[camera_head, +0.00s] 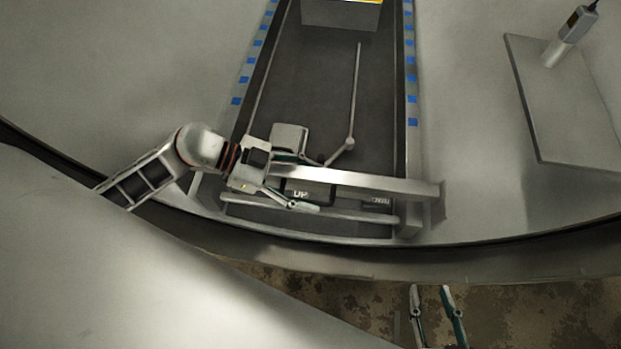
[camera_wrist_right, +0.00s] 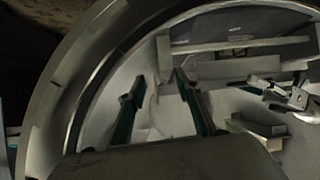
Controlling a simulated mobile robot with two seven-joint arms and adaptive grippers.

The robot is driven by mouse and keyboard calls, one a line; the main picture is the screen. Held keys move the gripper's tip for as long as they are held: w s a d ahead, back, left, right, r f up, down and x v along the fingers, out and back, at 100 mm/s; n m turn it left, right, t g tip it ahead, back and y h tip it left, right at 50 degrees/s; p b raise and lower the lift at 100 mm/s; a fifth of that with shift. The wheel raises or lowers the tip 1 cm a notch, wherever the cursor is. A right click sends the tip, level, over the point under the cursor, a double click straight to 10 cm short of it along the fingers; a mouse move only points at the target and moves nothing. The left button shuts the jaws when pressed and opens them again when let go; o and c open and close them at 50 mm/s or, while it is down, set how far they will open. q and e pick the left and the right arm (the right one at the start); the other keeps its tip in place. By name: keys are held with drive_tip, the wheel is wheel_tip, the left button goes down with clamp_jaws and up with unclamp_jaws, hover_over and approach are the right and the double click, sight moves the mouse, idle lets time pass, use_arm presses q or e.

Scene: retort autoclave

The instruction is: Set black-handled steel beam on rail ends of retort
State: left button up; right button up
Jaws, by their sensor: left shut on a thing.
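The steel beam (camera_head: 385,183) lies crosswise over the front of the retort (camera_head: 480,190), slightly slanted. Its black handle (camera_head: 317,191), marked UP, is on the front side. My left gripper (camera_head: 305,185) is shut on the handle, and it hides the beam's left end. The beam's right end is above the right rail end (camera_head: 410,222); I cannot tell whether they touch. My right gripper (camera_head: 430,289) is open and empty in front of the retort rim. Its spread fingers show in the right wrist view (camera_wrist_right: 154,84), facing the round opening.
A dark channel (camera_head: 320,85) with blue marks along its sides runs back to a grey box (camera_head: 341,14). A thin rod (camera_head: 356,90) lies in it. A flat grey plate (camera_head: 560,95) with a handle is at the right. The retort rim (camera_head: 440,262) curves across the front.

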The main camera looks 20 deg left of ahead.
use_arm(q)
drive_tip(key=shift+w+f+b, duration=0.1)
drive_tip(key=shift+f+b, duration=0.2)
drive_tip(key=shift+f, duration=0.95)
use_arm(e)
drive_tip(key=shift+w+a+r, duration=0.15)
drive_tip(key=shift+a+r, duration=0.1)
use_arm(q)
drive_tip(key=shift+f, duration=0.45)
idle(0.5)
drive_tip(key=o, duration=2.1)
drive_tip(key=shift+f, duration=0.3)
drive_tip(key=v, duration=1.2)
drive_tip(key=shift+r, duration=0.25)
